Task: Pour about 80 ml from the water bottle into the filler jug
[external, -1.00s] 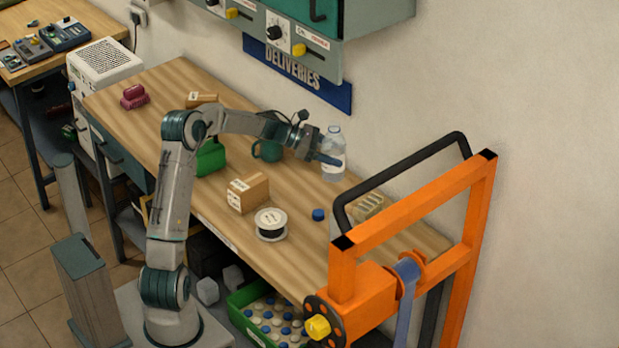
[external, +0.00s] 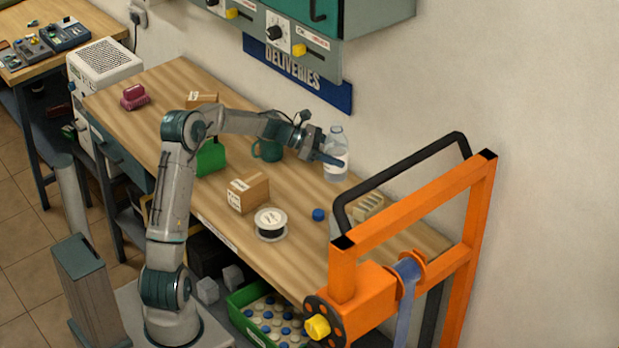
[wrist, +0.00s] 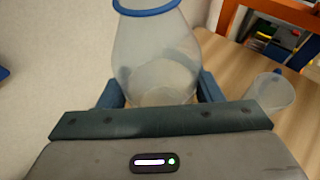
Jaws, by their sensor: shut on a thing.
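The clear water bottle (external: 336,164) is upright over the far edge of the bench, near the wall. My gripper (external: 330,158) is shut on it from the left; I cannot tell whether its base touches the bench. In the wrist view the see-through bottle (wrist: 155,60), with a blue ring at its top, is between my gripper's fingers (wrist: 162,95). A teal jug-like vessel with a handle (external: 267,150) stands on the bench left of the bottle, behind my forearm. A pale see-through vessel (wrist: 268,95) shows right of the bottle in the wrist view; I cannot identify it.
A blue cap (external: 318,214), a wire spool (external: 270,223) and a cardboard box (external: 248,193) are on the near part of the bench (external: 220,215). An orange frame (external: 410,216) and a black bar (external: 400,172) stand at the right. The wall is close behind the bottle.

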